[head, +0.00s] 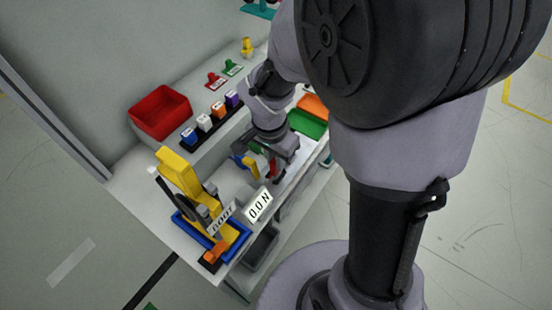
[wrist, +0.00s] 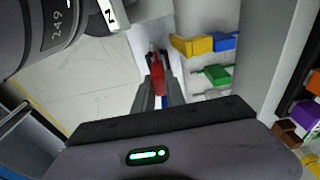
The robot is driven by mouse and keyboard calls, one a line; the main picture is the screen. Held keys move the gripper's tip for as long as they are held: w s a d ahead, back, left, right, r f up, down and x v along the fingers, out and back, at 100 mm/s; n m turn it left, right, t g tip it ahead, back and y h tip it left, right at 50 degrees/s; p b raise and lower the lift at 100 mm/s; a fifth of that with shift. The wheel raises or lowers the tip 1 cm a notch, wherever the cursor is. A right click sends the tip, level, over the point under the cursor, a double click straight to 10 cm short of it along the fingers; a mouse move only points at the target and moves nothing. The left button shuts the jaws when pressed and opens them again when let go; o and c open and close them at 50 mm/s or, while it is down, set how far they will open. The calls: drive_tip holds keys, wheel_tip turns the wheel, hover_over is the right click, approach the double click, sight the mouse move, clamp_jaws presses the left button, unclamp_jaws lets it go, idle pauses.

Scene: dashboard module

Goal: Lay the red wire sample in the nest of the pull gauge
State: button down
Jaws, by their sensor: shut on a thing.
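My gripper (wrist: 158,78) is shut on the red wire sample (wrist: 157,66), whose red part shows between the fingertips in the wrist view. In the head view the red sample (head: 273,167) shows as a small red patch below my wrist, above the bench's front part. A white readout reading 0.0 N (head: 259,205), which looks like the pull gauge's display, stands just in front of and left of my gripper. A corner of it with an N (wrist: 109,13) shows at the top left of the wrist view. The gauge's nest cannot be made out.
A yellow and blue piece (wrist: 194,44) and a green piece (wrist: 217,75) lie right of my fingers in the wrist view. A yellow press-like fixture on a blue base (head: 181,182) stands at the bench's left end. A red bin (head: 160,112) is behind.

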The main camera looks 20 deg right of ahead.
sight(271, 175)
drive_tip(key=shift+f+b, duration=1.15)
drive_tip(key=c, duration=1.3)
unclamp_jaws()
wheel_tip(271, 175, up, 17)
drive_tip(key=s+a+p, duration=0.1)
drive_tip(key=p, duration=0.7)
drive_tip(key=shift+s+a+r, duration=0.15)
drive_tip(key=shift+a+r, duration=0.05)
drive_tip(key=shift+a, duration=0.15)
